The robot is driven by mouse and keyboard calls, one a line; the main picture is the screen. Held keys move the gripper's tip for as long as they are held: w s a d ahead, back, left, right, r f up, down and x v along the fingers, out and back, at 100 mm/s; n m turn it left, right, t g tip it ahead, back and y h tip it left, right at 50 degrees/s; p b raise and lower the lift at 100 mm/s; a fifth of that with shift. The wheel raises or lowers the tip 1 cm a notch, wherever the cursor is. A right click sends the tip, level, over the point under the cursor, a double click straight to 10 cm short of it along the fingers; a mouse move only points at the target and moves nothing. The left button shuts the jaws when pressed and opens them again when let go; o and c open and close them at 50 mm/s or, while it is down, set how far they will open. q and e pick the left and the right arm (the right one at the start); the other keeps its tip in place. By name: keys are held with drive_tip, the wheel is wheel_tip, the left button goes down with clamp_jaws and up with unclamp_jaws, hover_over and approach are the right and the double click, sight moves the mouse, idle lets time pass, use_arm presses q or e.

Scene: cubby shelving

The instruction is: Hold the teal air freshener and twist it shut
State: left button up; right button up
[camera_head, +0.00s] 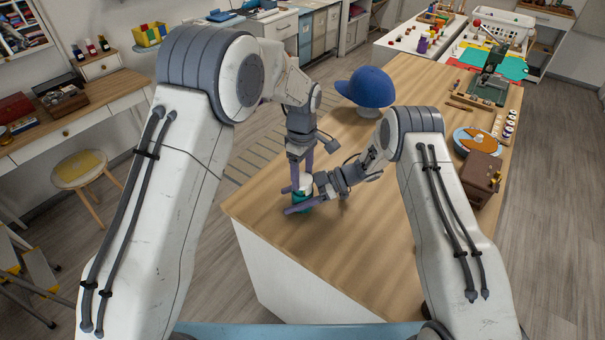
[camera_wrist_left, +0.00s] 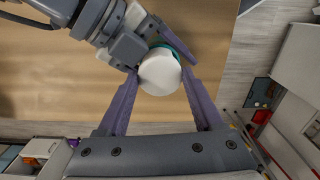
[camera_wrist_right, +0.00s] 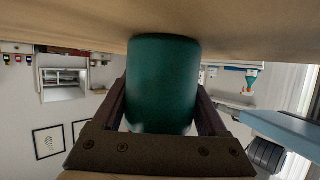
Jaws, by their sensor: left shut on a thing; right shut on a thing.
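The teal air freshener (camera_head: 301,199) stands upright near the left front corner of the wooden table, with a white top. In the left wrist view its round white top (camera_wrist_left: 160,74) sits between my left gripper's fingers (camera_wrist_left: 160,82). My left gripper (camera_head: 301,184) comes down from above and is shut on the white top. My right gripper (camera_head: 297,205) reaches in low from the right and is shut on the teal body. In the right wrist view the teal body (camera_wrist_right: 162,84) fills the space between the fingers (camera_wrist_right: 162,100). The fingers hide part of the freshener in the head view.
A blue cap (camera_head: 366,87) sits on a stand behind my arms. The table's left edge is close to the freshener.

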sight(303, 178)
use_arm(q)
drive_tip(key=o, duration=1.4)
drive_tip(key=shift+r, duration=0.1)
wheel_tip(303, 178, up, 12)
drive_tip(key=shift+f, duration=0.1)
